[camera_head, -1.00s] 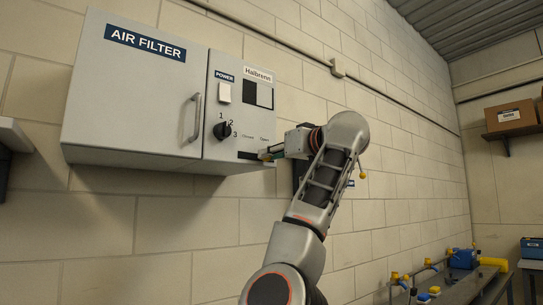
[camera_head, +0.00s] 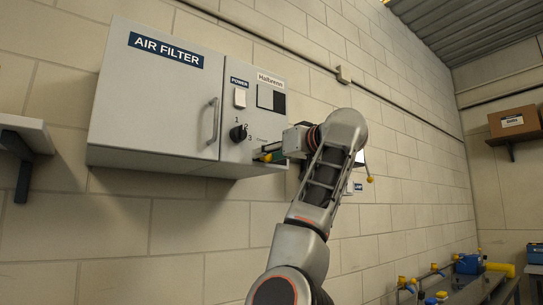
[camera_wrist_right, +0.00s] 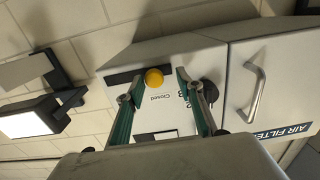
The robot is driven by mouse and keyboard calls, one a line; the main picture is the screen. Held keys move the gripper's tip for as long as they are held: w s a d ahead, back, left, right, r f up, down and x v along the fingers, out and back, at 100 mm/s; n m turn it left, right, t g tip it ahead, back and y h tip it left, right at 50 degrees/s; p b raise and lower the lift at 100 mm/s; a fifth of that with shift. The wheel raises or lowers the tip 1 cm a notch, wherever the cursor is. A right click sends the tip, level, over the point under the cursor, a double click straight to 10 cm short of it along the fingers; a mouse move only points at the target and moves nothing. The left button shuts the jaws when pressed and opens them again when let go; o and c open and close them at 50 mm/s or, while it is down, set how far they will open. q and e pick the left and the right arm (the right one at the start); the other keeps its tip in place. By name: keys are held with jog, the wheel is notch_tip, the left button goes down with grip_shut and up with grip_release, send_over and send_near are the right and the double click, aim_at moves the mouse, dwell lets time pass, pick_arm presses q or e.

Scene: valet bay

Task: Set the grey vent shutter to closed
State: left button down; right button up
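The grey control panel (camera_head: 253,107) is on the right of the wall cabinet. In the right wrist view a round yellow knob (camera_wrist_right: 153,78) stands at a dark slot (camera_wrist_right: 122,77) along the panel's edge. The word "Closed" is printed beside the knob. My right gripper (camera_head: 266,154) is at the panel's lower right and hides most of the slot in the head view. In the wrist view its two fingers (camera_wrist_right: 154,88) are apart, one on each side of the knob, with gaps showing. My left gripper is not in view.
The panel also has a black rotary knob (camera_head: 238,133) marked with numbers and a white power switch (camera_head: 240,98). A shelf (camera_head: 22,133) juts from the wall at far left.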

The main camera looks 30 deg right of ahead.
jog(key=shift+d, duration=0.2)
jog(key=shift+s, duration=0.15)
jog(key=s, duration=0.7)
jog(key=shift+d, duration=0.2)
jog(key=shift+s, duration=0.1)
